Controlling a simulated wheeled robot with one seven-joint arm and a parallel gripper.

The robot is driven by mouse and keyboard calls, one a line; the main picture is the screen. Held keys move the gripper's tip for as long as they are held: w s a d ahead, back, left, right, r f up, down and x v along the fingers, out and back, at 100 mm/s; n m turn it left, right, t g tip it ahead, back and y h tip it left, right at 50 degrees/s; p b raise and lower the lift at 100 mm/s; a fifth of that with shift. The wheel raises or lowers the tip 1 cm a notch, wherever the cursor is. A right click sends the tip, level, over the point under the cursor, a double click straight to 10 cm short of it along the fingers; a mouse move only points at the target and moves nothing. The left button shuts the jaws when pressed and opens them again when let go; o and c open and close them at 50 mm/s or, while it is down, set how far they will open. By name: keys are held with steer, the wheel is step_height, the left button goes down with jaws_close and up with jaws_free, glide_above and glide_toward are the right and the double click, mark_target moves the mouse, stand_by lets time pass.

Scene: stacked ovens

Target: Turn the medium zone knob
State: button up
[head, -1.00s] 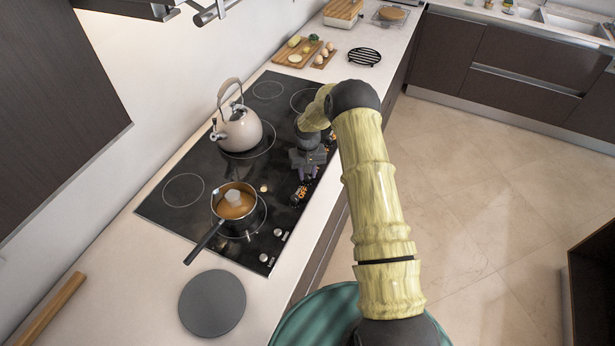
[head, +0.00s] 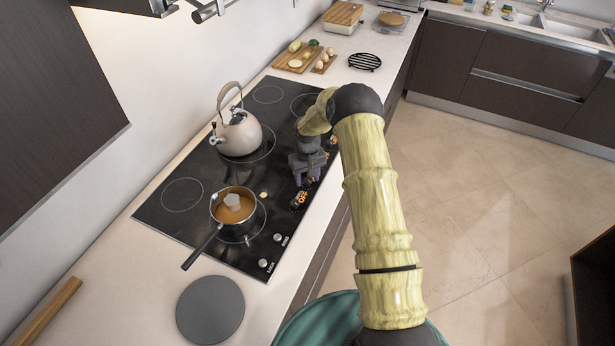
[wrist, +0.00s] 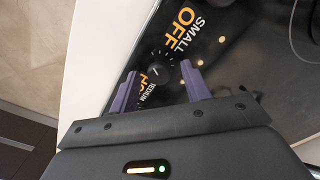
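My gripper (wrist: 160,87) is open, its two purple fingers apart, over the cooktop's right-hand control strip. In the wrist view a round black knob (wrist: 160,71) with a white pointer mark lies between and just beyond the fingertips; I cannot tell if they touch it. An orange and white label reading "MEDIUM" (wrist: 149,88) is partly hidden between the fingers. A "SMALL OFF" label (wrist: 180,28) is clear beyond the knob. In the head view my gripper (head: 304,182) hides most of the knob area, and an orange label (head: 299,199) shows just below it.
The black cooktop (head: 165,218) holds a kettle (head: 237,133) and a saucepan (head: 233,206) with its handle toward the front. Two silver knobs (head: 277,238) (head: 263,264) are nearer me. A grey disc (head: 210,310) lies on the counter. Boards with food are at the back.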

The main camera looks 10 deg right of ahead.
mark_target(308, 179)
step_height(308, 179, up, 17)
steer(key=b, duration=0.5)
steer(key=s+r+m+t, duration=0.2)
steer(key=s, duration=2.7)
steer(key=shift+s+d+r+t, duration=0.2)
steer(key=shift+s+r+t, duration=0.1)
steer(key=shift+s+r, duration=0.05)
